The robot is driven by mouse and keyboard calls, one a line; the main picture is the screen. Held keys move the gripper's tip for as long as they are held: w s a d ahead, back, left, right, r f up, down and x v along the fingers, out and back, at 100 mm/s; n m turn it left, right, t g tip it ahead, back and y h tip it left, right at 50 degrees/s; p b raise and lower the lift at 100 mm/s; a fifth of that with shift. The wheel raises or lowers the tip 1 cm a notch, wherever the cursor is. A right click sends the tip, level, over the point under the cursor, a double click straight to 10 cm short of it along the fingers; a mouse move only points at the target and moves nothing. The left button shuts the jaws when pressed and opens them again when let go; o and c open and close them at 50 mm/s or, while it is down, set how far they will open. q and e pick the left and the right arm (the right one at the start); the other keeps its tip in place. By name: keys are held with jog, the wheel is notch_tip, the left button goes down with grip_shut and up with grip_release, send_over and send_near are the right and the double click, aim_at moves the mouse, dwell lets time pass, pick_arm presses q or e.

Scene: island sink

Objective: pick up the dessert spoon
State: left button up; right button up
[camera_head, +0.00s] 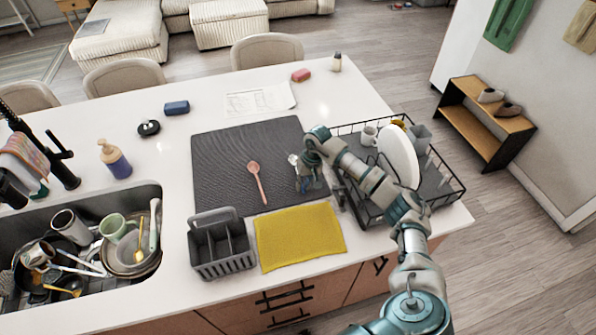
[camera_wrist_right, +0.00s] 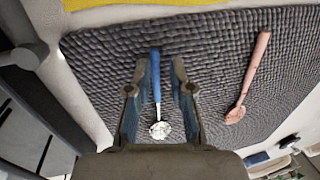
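A spoon with a blue handle and a shiny metal bowl lies on the dark drying mat; in the right wrist view the spoon (camera_wrist_right: 156,85) runs between my fingers. In the head view its metal bowl (camera_head: 293,159) shows beside my right gripper, which hides most of the handle. My right gripper (camera_head: 310,185) is low over the mat; in the right wrist view the gripper (camera_wrist_right: 155,85) is open, a finger on each side of the handle with gaps. A pink spoon (camera_head: 257,180) lies to the left on the mat (camera_head: 220,165). My left gripper is not in view.
A dish rack (camera_head: 440,187) with a white plate stands right of the mat. A yellow cloth (camera_head: 300,236) and a grey cutlery caddy (camera_head: 220,245) lie in front. The sink (camera_head: 25,225) at left holds dishes.

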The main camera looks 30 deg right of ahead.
jog(key=shift+a+f, duration=0.55)
jog(key=shift+f, duration=0.1)
jog(key=shift+d+f, duration=0.1)
jog(key=shift+d, duration=0.2)
jog(key=shift+d+f, duration=0.25)
jog(key=shift+d, duration=0.5)
grip_shut()
jog(key=shift+d, duration=0.2)
jog(key=shift+a, duration=0.25)
jog(key=shift+a+r, duration=0.3)
jog(key=shift+a, duration=0.15)
notch_tip(320, 180, up, 5)
jog(key=shift+w+a+f+b, duration=0.1)
jog(key=shift+b, duration=0.35)
jog(key=r, duration=0.5)
jog(key=shift+d, duration=0.3)
jog(key=shift+o, duration=1.4)
grip_release()
jog(key=shift+a, duration=0.2)
jog(key=o, duration=0.8)
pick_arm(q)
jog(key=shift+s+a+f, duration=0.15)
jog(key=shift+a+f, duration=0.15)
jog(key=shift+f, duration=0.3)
pick_arm(e)
jog(key=shift+o, duration=0.3)
jog(key=shift+d, duration=0.2)
